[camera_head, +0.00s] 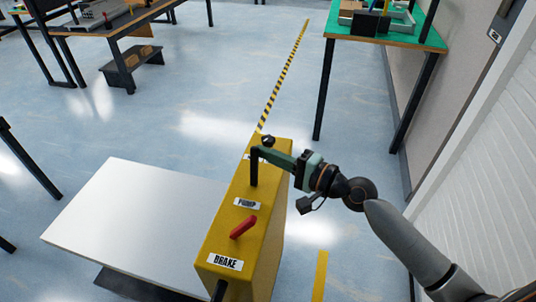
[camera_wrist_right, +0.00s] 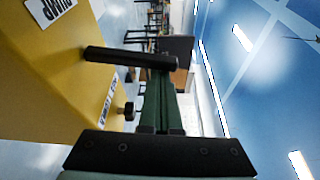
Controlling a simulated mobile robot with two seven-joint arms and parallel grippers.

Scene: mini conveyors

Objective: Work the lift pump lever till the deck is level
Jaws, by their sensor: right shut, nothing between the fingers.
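The yellow control box (camera_head: 232,222) carries a PUMP label (camera_head: 247,203) and, near its front, a BRAKE label (camera_head: 225,262). The black pump lever (camera_head: 254,172) stands nearly upright behind the PUMP label. My right gripper (camera_head: 263,152) is shut with its fingertips at the lever's upper end; I cannot tell if they touch it. In the right wrist view the lever (camera_wrist_right: 115,56) crosses ahead of the green fingers (camera_wrist_right: 155,100). A red lever (camera_head: 243,227) stands by the BRAKE label. The white deck (camera_head: 140,215) lies left of the box; its tilt is hard to judge. My left gripper is out of view.
A black knob (camera_head: 268,141) sits at the box's far end. A green-topped table (camera_head: 428,40) stands at the back right, a workbench (camera_head: 112,24) at the back left. A white wall (camera_head: 490,160) runs along the right.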

